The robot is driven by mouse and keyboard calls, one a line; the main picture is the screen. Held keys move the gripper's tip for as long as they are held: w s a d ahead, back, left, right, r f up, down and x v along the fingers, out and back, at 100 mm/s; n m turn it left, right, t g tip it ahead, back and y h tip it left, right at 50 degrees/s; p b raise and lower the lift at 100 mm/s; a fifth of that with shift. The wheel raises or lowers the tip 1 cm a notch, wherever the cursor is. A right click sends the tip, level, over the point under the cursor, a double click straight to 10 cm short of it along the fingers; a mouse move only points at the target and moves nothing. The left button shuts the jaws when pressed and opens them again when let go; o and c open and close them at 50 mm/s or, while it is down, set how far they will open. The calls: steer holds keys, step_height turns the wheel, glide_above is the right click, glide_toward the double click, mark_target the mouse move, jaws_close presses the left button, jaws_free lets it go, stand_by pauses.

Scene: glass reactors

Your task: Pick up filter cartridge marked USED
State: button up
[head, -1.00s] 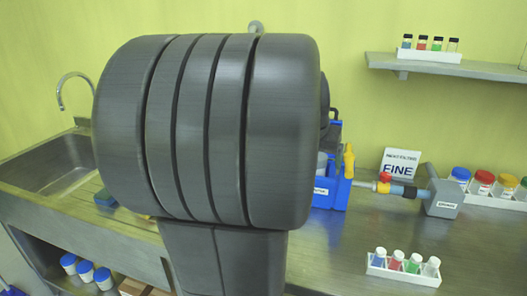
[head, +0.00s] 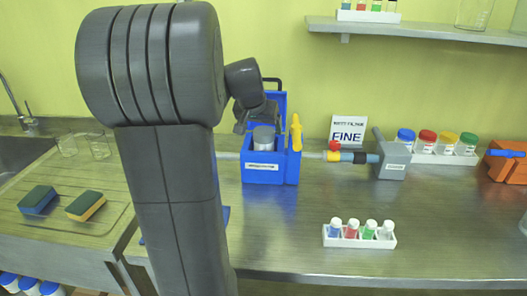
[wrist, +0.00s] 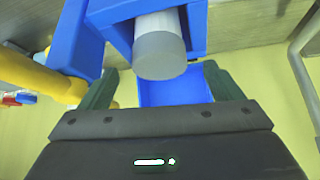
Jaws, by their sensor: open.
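A grey cylindrical cartridge (head: 264,138) stands upright in an open blue housing (head: 262,174) on the steel bench. In the wrist view the cartridge (wrist: 160,50) shows its pale side and flat grey end, with the blue housing (wrist: 120,30) around it. No USED mark is readable on it. My gripper (wrist: 161,88) is open and empty. Its two dark green fingers lie to either side of the cartridge's end in the picture; I cannot tell how far apart they are in depth. In the head view my wrist is just behind and above the housing, its fingers partly hidden.
A yellow handle (head: 296,133) stands at the housing's right side. A pipe with a red-knobbed valve (head: 334,150) leads to a grey block (head: 393,160). A sign (head: 348,130) reads FINE. A vial rack (head: 359,236) stands in front; the bench between is clear.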

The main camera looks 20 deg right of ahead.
mark_target(264, 131)
steer(key=x, duration=0.4)
steer(key=shift+w+d+f, duration=0.15)
steer(key=shift+w+d, duration=0.05)
steer(key=c, duration=1.4)
steer(key=shift+c, duration=0.2)
